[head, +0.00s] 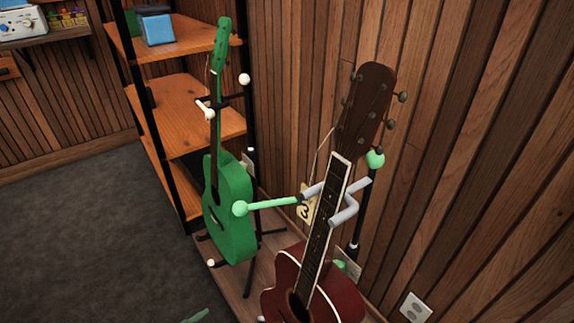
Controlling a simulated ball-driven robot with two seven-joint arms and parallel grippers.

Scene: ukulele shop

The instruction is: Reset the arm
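A red-brown guitar (320,238) stands on a stand at the lower right, its neck between the two grey prongs (345,212) of the stand's yoke. A black pole with a green ball (375,159) on top rises behind it. A green arm (270,204) with a round knob (240,208) sticks out to the left from a dark joint beside the yoke. The knob overlaps the body of a green guitar (232,215) in the picture; I cannot tell whether they touch. Neither of my grippers is in view.
The green guitar's stand has white-knobbed parts (209,113). Wooden shelves (185,100) hold a blue box (157,29) behind it. A wood-panelled wall (460,150) closes the right side. Grey carpet (90,235) is clear at left. A pale green piece (195,316) shows at the bottom edge.

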